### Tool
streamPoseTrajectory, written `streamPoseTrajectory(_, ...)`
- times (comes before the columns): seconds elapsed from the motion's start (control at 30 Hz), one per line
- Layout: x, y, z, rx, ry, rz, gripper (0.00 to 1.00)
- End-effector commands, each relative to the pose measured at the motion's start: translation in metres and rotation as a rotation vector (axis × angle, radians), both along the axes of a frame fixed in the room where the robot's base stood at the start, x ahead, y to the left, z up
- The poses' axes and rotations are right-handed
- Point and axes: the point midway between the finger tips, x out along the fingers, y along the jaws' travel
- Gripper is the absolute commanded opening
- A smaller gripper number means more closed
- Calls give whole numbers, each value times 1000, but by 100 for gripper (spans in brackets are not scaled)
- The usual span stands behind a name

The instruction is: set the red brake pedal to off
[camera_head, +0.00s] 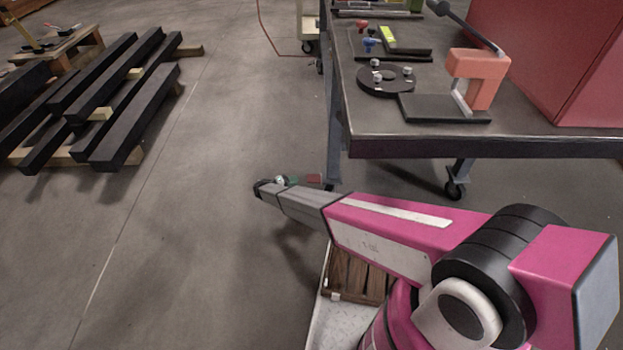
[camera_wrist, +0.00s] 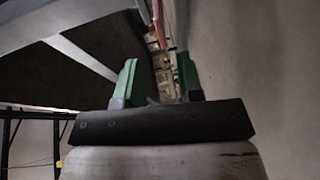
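A small red piece (camera_head: 314,179) shows low beside the bench's near left leg, just past my gripper. It may be the red brake pedal, but it is too small to tell its setting. The caster under that leg is hidden behind my arm. My gripper (camera_head: 293,181) is low in front of the leg, with a bit of green finger showing close to the left of the red piece. In the wrist view my gripper (camera_wrist: 157,84) has its two green fingers apart, with nothing clearly held between them. A narrow reddish strip (camera_wrist: 158,25) shows beyond the fingers, too blurred to identify.
The workbench (camera_head: 480,146) stands above and beyond my gripper, with an orange device (camera_head: 477,80) and a black disc (camera_head: 372,84) on top. Another caster (camera_head: 454,188) is under it. Black beams (camera_head: 130,125) lie at left. The floor between is clear.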

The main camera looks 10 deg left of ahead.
Motion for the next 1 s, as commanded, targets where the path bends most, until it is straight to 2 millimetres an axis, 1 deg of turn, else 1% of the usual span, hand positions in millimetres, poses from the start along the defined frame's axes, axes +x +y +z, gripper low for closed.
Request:
streamPoseTrajectory(0.1,13,-18,-2,2,1,-3,34)
streamPoseTrajectory(0.3,33,-47,-6,3,0,-2,34)
streamPoseTrajectory(0.5,48,-66,-9,4,0,-2,34)
streamPoseTrajectory(0.7,53,-73,-10,4,0,0,34)
streamPoseTrajectory(0.93,53,-73,-10,4,0,-1,34)
streamPoseTrajectory(0.97,53,-73,-10,4,0,-1,31)
streamPoseTrajectory(1.0,53,-73,-10,4,0,-1,18)
